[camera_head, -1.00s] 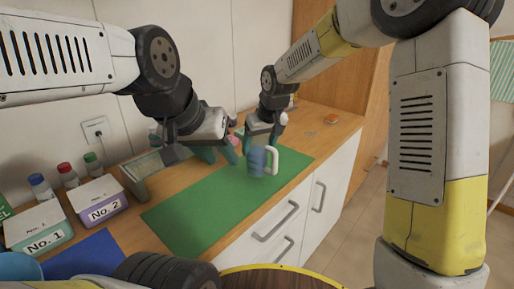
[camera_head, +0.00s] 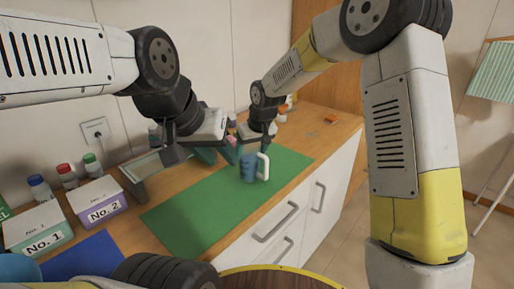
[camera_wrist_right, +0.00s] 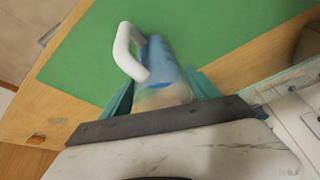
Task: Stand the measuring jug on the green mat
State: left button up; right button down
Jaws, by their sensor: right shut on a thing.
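The measuring jug (camera_head: 249,169) is blue and see-through with a white handle (camera_head: 264,167). It is upright over the far right part of the green mat (camera_head: 195,216); I cannot tell whether its base touches the mat. My right gripper (camera_head: 254,149) comes down from above and is shut on the jug. In the right wrist view the jug (camera_wrist_right: 160,70) sits between the two teal fingers, with its handle on the left and the mat (camera_wrist_right: 90,50) beyond. My left gripper (camera_head: 217,155) is open and empty, left of the jug, near the mat's back edge.
A No. 1 box (camera_head: 38,226) and a No. 2 box (camera_head: 98,199) stand at the left with several capped bottles behind. A blue mat (camera_head: 85,258) lies in front of them. A grey-green tray (camera_head: 139,172) is behind the green mat. The mat's near part is clear.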

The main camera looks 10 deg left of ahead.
jog(key=shift+c, duration=0.9)
grip_release()
jog(key=shift+f, duration=0.1)
jog(key=v, duration=1.2)
jog(key=s+d+r+m+t, duration=0.1)
jog(key=s+d+r, duration=0.25)
jog(key=d, duration=0.35)
jog(key=s+d+r+m, duration=0.2)
jog(key=s+d+r, duration=0.1)
jog(key=s+d, duration=0.3)
jog(key=s+d+f+m+t, duration=0.1)
jog(key=s+d+m, duration=0.2)
jog(key=s+d, duration=0.7)
jog(key=s, duration=0.4)
jog(key=shift+d+f+t+h, duration=0.25)
jog(key=shift+f+t+h, duration=0.05)
jog(key=shift+f+h, duration=0.1)
